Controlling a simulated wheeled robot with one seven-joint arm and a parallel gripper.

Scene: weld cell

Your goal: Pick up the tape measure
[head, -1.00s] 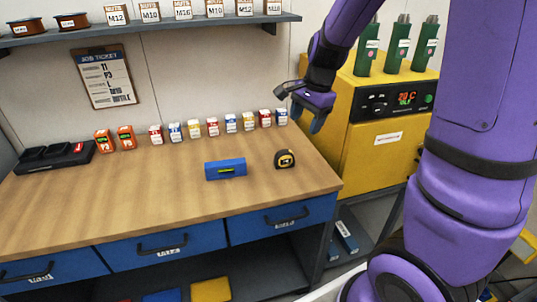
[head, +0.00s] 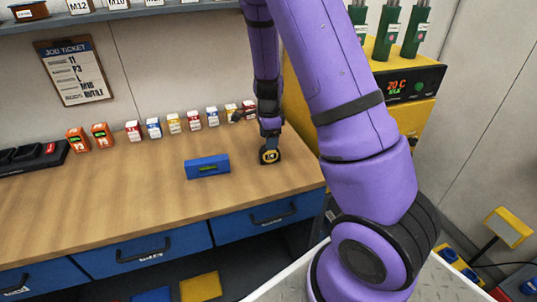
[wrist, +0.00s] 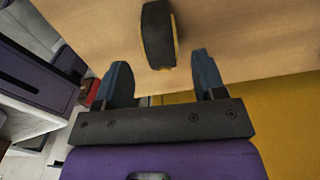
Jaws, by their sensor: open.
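The tape measure (head: 269,156), black with yellow, stands on the wooden workbench (head: 130,205) toward its right end. In the wrist view the tape measure (wrist: 158,36) lies just beyond the fingertips, roughly midway between them. My gripper (wrist: 160,78) is open and empty, with its two blue-grey fingers apart. In the head view my gripper (head: 270,138) is right above and behind the tape measure, its fingers partly hidden there. I cannot tell whether a finger touches it.
A blue level-like block (head: 207,167) lies left of the tape measure. A row of small boxes (head: 174,123) stands along the back of the bench. A yellow oven-like unit (head: 412,117) stands to the right. The front middle of the bench is clear.

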